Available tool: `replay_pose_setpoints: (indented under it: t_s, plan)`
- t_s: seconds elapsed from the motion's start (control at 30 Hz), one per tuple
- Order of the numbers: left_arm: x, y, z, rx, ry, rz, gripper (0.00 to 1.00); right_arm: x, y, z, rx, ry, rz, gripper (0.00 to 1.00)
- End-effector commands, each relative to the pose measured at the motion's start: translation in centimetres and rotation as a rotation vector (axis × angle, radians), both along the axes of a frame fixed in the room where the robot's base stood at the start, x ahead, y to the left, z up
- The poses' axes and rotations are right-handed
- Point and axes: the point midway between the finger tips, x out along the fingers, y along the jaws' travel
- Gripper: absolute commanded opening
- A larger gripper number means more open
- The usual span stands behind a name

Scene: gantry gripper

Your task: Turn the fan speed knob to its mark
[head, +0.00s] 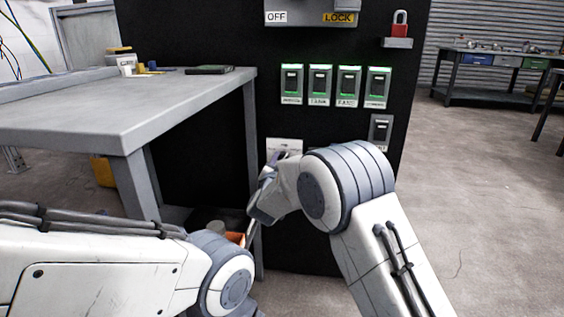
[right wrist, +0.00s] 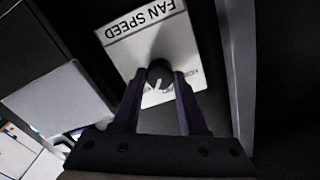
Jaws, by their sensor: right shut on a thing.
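The fan speed knob (right wrist: 158,72) is a small dark round knob on a white plate (right wrist: 177,37) lettered FAN SPEED, which appears rotated in the right wrist view. A white pointer line on the knob points toward the bottom of that view. Small lettering beside the knob is partly hidden by a finger and hard to read. My right gripper (right wrist: 160,77) is shut on the knob, one finger on each side. In the head view the plate (head: 284,145) shows low on the black panel, with my right gripper (head: 275,158) covering the knob. My left gripper is out of view.
Above the plate, the black panel (head: 335,130) carries several green-lit switches (head: 320,86), an unlit switch (head: 381,130) and a red padlock (head: 400,24). A grey table (head: 150,110) stands close on the left. Open floor lies to the right.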

Motion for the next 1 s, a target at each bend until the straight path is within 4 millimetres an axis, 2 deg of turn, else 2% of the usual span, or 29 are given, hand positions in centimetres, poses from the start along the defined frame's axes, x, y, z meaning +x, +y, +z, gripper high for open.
replay_pose_setpoints:
  t_s: [0.2, 0.5, 1.0]
  plan:
    - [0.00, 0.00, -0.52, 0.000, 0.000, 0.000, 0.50, -0.06, 0.01, -0.23, 0.171, -0.026, 0.000, 0.00]
    - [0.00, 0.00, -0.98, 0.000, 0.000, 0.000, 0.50, -0.07, 0.00, -0.22, 0.325, -0.051, 0.001, 0.00]
    - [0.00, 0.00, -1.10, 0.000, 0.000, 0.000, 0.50, -0.08, 0.01, -0.21, 0.381, -0.060, 0.000, 0.00]
